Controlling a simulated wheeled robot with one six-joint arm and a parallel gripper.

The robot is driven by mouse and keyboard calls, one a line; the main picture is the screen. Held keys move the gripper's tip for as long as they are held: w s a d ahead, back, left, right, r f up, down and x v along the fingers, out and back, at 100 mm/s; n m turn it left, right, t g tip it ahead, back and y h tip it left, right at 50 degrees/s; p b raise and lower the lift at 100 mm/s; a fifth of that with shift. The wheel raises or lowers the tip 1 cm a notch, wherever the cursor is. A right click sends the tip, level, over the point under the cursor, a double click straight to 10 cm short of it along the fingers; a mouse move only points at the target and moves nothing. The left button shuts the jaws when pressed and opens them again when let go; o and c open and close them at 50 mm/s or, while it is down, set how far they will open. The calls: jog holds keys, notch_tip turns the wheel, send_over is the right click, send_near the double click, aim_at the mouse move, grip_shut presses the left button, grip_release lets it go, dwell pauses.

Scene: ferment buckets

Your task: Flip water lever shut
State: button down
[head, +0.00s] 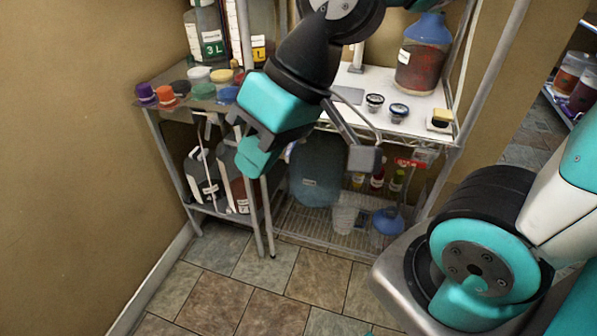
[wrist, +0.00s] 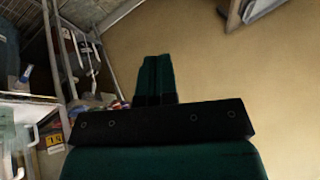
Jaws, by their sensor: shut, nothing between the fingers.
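My gripper (head: 257,158) hangs in front of the shelving in the head view, its teal fingers pointing down and left. In the wrist view the fingers (wrist: 157,78) are together, with nothing between them, against a bare tan wall. I cannot make out a water lever for certain in either view. A small red piece (head: 410,162) shows under the front right edge of the white upper shelf, well to the right of my gripper. It is too small to tell whether it is the lever. My arm hides part of the shelves behind it.
The white shelf (head: 350,115) carries a blue-topped jug (head: 424,52) and small jars (head: 398,112). Lids and tubs crowd the left shelf, with jugs (head: 200,175) below. A large blue-grey container (head: 315,172) and a blue funnel (head: 388,222) stand low. The tiled floor (head: 270,290) in front is clear.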

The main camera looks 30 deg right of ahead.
jog(key=w+d+f+m+t+y+b, duration=0.1)
jog(key=w+d+f+m+t+b, duration=0.25)
jog(key=f+b, duration=0.5)
jog(key=w+d+f+m+t+b, duration=0.1)
jog(key=w+f+m+t+b, duration=0.25)
jog(key=w+f+b, duration=0.55)
jog(key=w+d+f+m+t+y+b, duration=0.1)
jog(key=w+d+f+m+t+b, duration=0.2)
jog(key=f+m+b, duration=0.55)
jog(key=w+d+f+m+t+h+b, duration=0.1)
jog(key=d+f+m+t+h+b, duration=0.3)
jog(key=d+b, duration=0.6)
jog(key=w+d+f+m+t+h+b, duration=0.2)
jog(key=d+f+m+t+h+b, duration=0.2)
jog(key=b, duration=1.1)
jog(key=d+f+m+h, duration=0.3)
jog(key=d+f+m, duration=0.1)
jog(key=d+f, duration=0.1)
jog(key=shift+w+d+f+t, duration=0.15)
jog(key=shift+d+f+t, duration=0.05)
jog(key=shift+d+t, duration=0.25)
jog(key=a+p+x, duration=0.1)
jog(key=p+x, duration=0.7)
jog(key=x, duration=0.5)
jog(key=shift+a+r+p, duration=0.25)
jog(key=shift+a+p, duration=0.1)
jog(key=shift+a, duration=0.45)
